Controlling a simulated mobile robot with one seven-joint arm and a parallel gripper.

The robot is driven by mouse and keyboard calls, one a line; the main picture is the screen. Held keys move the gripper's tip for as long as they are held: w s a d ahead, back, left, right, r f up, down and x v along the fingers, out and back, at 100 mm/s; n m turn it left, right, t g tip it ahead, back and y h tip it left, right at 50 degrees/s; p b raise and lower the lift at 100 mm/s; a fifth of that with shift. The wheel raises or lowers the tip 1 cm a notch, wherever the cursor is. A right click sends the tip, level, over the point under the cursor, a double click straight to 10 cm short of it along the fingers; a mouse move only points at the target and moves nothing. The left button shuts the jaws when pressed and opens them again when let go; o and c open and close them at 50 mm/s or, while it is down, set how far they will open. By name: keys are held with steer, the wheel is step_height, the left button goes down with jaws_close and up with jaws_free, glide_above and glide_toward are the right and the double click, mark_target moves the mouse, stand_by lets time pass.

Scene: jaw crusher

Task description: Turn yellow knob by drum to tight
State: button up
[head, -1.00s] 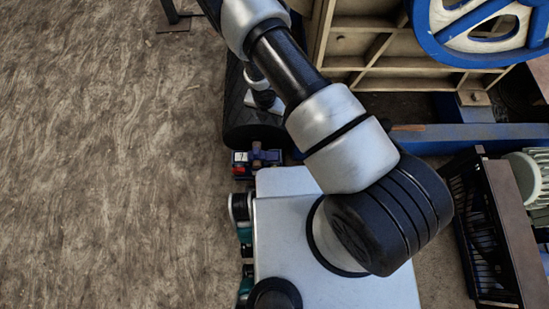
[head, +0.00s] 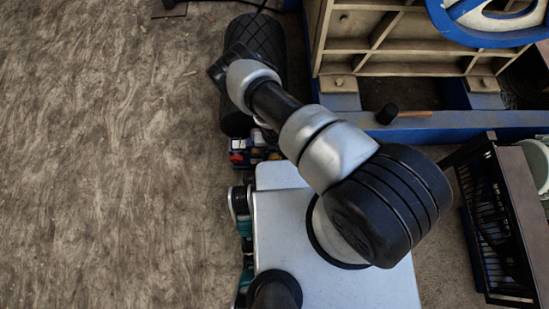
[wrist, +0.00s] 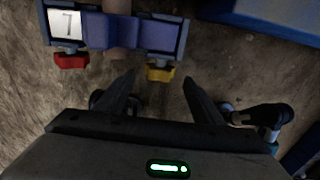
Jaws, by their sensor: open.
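The yellow knob (wrist: 161,73) shows in the wrist view under the right end of a blue bracket (wrist: 130,34). A red knob (wrist: 71,61) sits under the bracket's left end, below a white tag marked 7. My gripper (wrist: 159,82) is open and empty. Its two fingertips are apart on either side of the yellow knob in the picture; how far off in depth I cannot tell. In the head view the blue bracket (head: 254,147) is small beside the black ribbed drum (head: 262,35), partly behind my arm. The yellow knob's setting is not readable.
The crusher's beige frame (head: 385,38) and blue base beam (head: 450,122) stand to the right. A hammer (head: 392,114) lies on the beam. A black crate (head: 490,225) stands at lower right. The floor (head: 110,150) on the left is clear.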

mark_target(275, 156)
step_height(275, 156, down, 5)
steer(key=shift+d+f+b, duration=0.1)
steer(key=shift+b, duration=0.75)
steer(key=c, duration=1)
steer(key=shift+c, duration=0.2)
